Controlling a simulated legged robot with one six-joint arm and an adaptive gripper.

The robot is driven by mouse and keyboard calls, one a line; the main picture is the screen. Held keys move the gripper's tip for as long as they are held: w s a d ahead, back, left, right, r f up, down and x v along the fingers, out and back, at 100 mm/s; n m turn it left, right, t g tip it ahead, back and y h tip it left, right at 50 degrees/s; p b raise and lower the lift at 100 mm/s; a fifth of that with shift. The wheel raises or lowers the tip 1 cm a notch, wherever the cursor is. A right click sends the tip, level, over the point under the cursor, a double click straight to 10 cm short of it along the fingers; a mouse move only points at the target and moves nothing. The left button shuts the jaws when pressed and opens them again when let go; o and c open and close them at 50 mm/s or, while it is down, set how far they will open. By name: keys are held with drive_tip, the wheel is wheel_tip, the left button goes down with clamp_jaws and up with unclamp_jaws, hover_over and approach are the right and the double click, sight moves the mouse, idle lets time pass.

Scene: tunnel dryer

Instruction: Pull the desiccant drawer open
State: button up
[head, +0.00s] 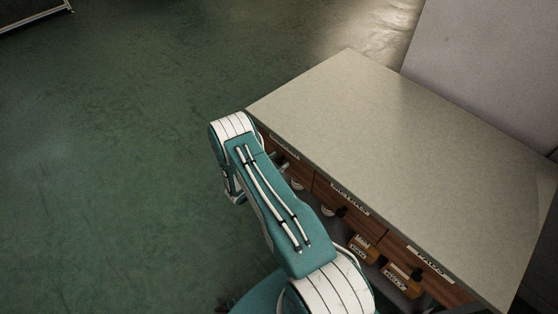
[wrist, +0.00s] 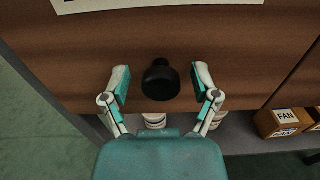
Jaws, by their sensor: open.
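A brown wooden drawer front (wrist: 235,70) fills much of the wrist view, closed as far as I can see. A round black knob (wrist: 161,80) stands out from its middle. A white label (wrist: 130,3) above it is cut off, so its word cannot be read there. My gripper (wrist: 160,74) is open, with one finger on each side of the knob and a gap on both sides. In the head view, this appears to be the leftmost drawer (head: 300,174) under the pale worktop; my arm hides part of it and the gripper.
Two more labelled drawers (head: 350,207) sit to the right under the worktop (head: 400,160). A shelf (wrist: 235,133) below holds a small box marked FAN (wrist: 283,121) and a white container (wrist: 155,121). The green floor (head: 110,170) to the left is clear.

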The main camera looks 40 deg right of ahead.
clamp_jaws()
drive_tip(key=shift+a, duration=0.1)
